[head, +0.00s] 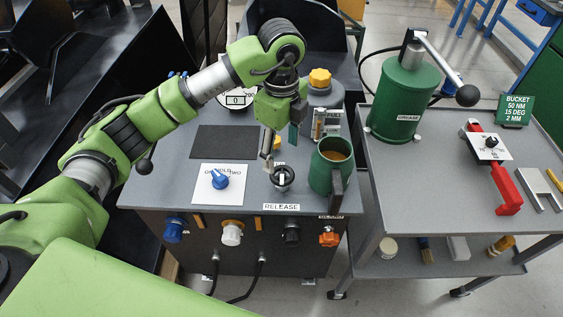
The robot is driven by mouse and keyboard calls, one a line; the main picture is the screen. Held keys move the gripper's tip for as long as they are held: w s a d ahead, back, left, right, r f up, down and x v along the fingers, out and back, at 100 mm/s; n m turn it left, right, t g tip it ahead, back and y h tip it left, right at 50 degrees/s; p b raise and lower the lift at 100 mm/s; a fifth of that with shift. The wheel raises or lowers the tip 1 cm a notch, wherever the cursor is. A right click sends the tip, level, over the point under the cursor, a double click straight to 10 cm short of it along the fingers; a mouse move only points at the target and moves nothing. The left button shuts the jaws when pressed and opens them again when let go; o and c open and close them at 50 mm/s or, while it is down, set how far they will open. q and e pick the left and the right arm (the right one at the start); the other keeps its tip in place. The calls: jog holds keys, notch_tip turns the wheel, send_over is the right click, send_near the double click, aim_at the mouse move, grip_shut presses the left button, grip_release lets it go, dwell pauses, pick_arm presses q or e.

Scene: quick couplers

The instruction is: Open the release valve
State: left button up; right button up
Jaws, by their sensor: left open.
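The release valve (282,180) is a round black knob with a light bar across its top. It sits on the grey bench top, just behind the RELEASE label (281,207). My left gripper (281,150) is over the bench, pointing down just behind and above the valve. Its fingers are apart with nothing visible between them. One finger ends close to the valve's far edge; I cannot tell whether it touches. My right gripper is out of view.
A green mug (321,172) stands just right of the valve. A blue knob (220,180) on a white plate is to the left. Behind are a gauge (237,99) and a grey bottle with a yellow cap (320,78). A grey cart (440,180) carries a green grease pump (400,98).

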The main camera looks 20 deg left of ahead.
pick_arm(q)
jog(key=shift+r, duration=2.35)
